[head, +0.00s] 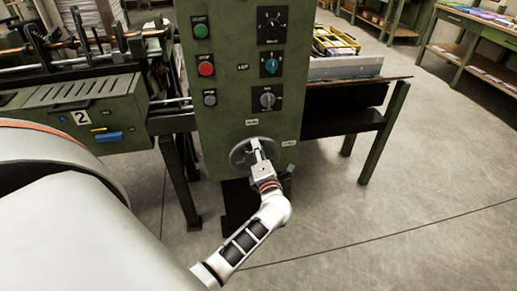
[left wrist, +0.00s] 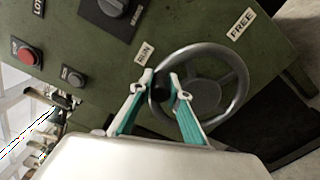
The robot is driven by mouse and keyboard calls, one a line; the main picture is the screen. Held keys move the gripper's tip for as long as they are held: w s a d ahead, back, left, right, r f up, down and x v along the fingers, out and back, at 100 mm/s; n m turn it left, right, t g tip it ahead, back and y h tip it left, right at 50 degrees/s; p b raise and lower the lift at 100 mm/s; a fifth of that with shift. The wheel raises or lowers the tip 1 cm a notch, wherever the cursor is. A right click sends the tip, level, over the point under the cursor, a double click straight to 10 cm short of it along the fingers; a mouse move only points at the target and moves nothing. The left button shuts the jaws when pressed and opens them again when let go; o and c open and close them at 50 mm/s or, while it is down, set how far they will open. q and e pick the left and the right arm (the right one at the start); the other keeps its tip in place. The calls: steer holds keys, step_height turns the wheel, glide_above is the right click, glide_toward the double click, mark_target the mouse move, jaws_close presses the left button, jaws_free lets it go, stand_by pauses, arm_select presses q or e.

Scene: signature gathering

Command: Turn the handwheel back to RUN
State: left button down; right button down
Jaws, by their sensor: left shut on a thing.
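The handwheel (head: 235,160) is a grey metal ring low on the front of the green machine panel. In the left wrist view its rim (left wrist: 243,92) and dark hub show clearly. My left gripper (head: 256,147) is over the wheel's upper part. In the left wrist view the gripper (left wrist: 164,80) has its teal-backed fingers on both sides of a black knob (left wrist: 161,92) at the rim, shut on it. The knob sits near the RUN label (left wrist: 144,54). The FREE label (left wrist: 241,24) is farther right. The right gripper is out of view.
Above the wheel, the panel carries a green button (head: 200,31), a red button (head: 205,64) and rotary switches, including a grey one (head: 267,100). A dark table (head: 350,84) adjoins at right. Open floor lies right.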

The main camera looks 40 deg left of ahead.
arm_select(q)
steer(key=shift+a, duration=0.15)
steer(key=c, duration=1.9)
jaws_free()
steer(key=shift+s, duration=0.1)
steer(key=shift+d, duration=0.2)
steer(key=v, duration=1.1)
steer(key=shift+s+d, duration=0.25)
steer(key=shift+d, duration=0.05)
steer(key=shift+r, duration=0.1)
